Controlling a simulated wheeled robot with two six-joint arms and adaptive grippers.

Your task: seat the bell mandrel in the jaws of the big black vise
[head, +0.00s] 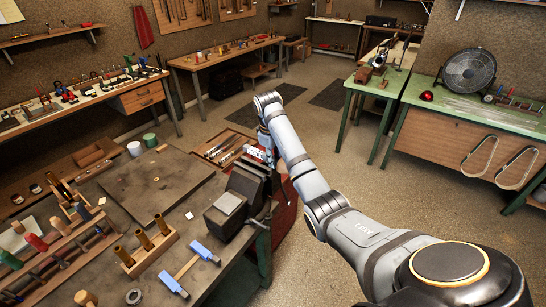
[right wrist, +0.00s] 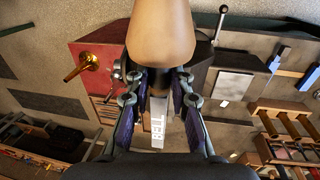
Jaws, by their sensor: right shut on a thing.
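The big black vise (head: 243,192) stands at the right edge of the near workbench. It also shows in the right wrist view (right wrist: 203,75), partly hidden behind the held piece. My right gripper (head: 266,150) is beside the vise's far end in the head view. In the right wrist view my right gripper (right wrist: 160,84) is shut on the bell mandrel (right wrist: 160,35). The mandrel has a tan rounded body nearest the camera and a pale tag reading BELL. I cannot tell whether it touches the vise; the jaw gap is hidden. My left gripper is not in view.
A blue double-headed tool (head: 190,268) and a wooden stand of brass posts (head: 147,252) are on the bench left of the vise. A dark flat board (head: 155,186) lies beyond. A red cabinet with a brass mouthpiece-like piece (right wrist: 82,67) is beside the vise.

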